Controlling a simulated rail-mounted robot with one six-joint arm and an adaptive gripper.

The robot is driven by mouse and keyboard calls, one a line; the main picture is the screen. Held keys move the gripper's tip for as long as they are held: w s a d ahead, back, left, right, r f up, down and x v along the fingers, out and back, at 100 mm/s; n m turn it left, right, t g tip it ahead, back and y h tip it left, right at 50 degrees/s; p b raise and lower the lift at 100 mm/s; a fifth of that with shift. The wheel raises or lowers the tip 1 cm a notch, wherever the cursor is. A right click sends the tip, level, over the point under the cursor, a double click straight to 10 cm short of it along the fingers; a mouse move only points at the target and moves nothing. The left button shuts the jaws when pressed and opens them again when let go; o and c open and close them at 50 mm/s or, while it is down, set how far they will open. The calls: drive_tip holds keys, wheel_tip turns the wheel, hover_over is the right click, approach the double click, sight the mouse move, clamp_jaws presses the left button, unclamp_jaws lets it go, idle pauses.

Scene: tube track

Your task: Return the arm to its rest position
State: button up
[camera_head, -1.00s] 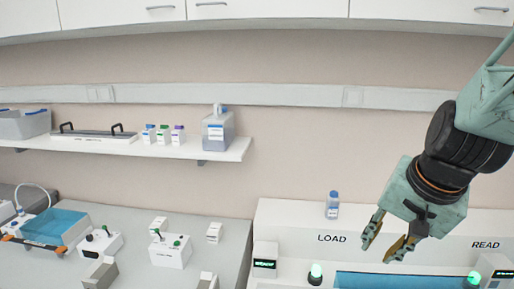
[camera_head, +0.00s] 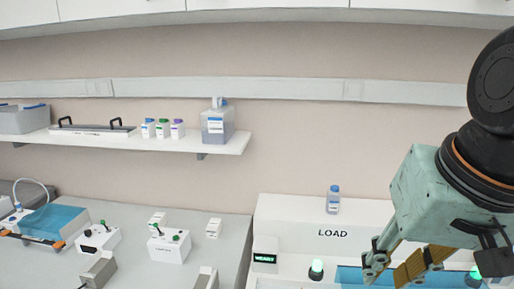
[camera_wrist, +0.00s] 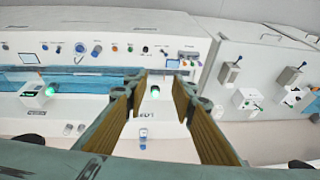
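My gripper (camera_head: 392,268) is in the lower right of the head view, in front of the white machine marked LOAD. Its two fingers point down and to the left and stand apart, with nothing between them. In the wrist view my gripper (camera_wrist: 158,100) also shows open, its two tan finger pads spread wide with clear space between them. The fingers hide part of the blue strip on the machine.
The white LOAD machine (camera_head: 285,215) carries a small blue-capped bottle (camera_head: 333,200) and a green-lit button (camera_head: 316,268). A wall shelf (camera_head: 225,145) holds a jug and small bottles. Small devices stand on the grey bench (camera_head: 130,215) at left. The wall space between is free.

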drive_tip(key=s+n+b, duration=0.1)
drive_tip(key=s+n, duration=0.1)
drive_tip(key=s, duration=0.6)
drive_tip(key=shift+s+a+r, duration=0.15)
drive_tip(key=shift+a+r, duration=0.1)
drive_tip(key=shift+r, duration=0.05)
drive_tip(key=shift+d, duration=0.1)
